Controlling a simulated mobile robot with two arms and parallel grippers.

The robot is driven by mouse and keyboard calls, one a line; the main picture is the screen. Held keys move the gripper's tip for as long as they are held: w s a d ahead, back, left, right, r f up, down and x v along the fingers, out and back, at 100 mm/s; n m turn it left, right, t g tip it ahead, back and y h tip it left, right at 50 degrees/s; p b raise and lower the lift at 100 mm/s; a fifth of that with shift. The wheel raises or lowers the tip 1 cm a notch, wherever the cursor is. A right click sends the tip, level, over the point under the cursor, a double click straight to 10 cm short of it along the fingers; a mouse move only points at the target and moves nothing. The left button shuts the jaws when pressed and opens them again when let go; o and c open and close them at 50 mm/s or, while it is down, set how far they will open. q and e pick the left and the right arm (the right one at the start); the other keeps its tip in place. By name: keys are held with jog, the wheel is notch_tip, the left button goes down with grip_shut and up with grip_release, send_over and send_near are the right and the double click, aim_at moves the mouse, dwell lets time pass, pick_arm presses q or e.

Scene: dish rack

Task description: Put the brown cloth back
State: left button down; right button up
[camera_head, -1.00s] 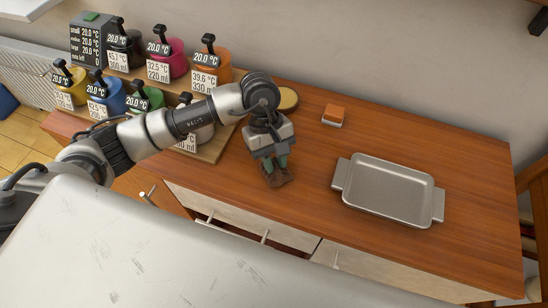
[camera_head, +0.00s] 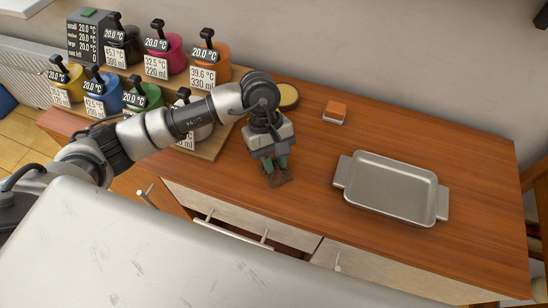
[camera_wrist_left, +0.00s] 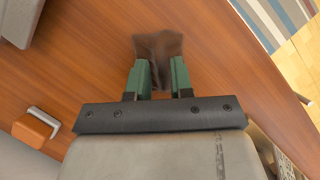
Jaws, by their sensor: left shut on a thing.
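The brown cloth (camera_head: 279,177) is a small, dark, crumpled piece near the front edge of the wooden countertop. My left gripper (camera_head: 276,163) is shut on it, with the fingers pointing down at the counter. In the left wrist view the cloth (camera_wrist_left: 158,50) bunches between and beyond the green fingertips of the left gripper (camera_wrist_left: 158,72). I cannot tell whether the cloth touches the counter. My right gripper is not in view.
A metal tray (camera_head: 390,187) lies to the right on the counter. An orange and white sponge-like block (camera_head: 334,112) and a round yellowish item (camera_head: 287,96) lie behind. Several labelled colored pots (camera_head: 140,98) stand left on a wooden stand. A drawer (camera_head: 240,227) below is partly open.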

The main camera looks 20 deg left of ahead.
pick_arm(q)
jog(key=shift+f, duration=0.15)
jog(key=c, duration=0.9)
grip_release()
jog(key=c, duration=0.4)
jog(key=shift+v, duration=0.8)
jog(key=shift+p+v, duration=2)
jog(key=shift+v, duration=4.75)
jog(key=shift+s, duration=0.15)
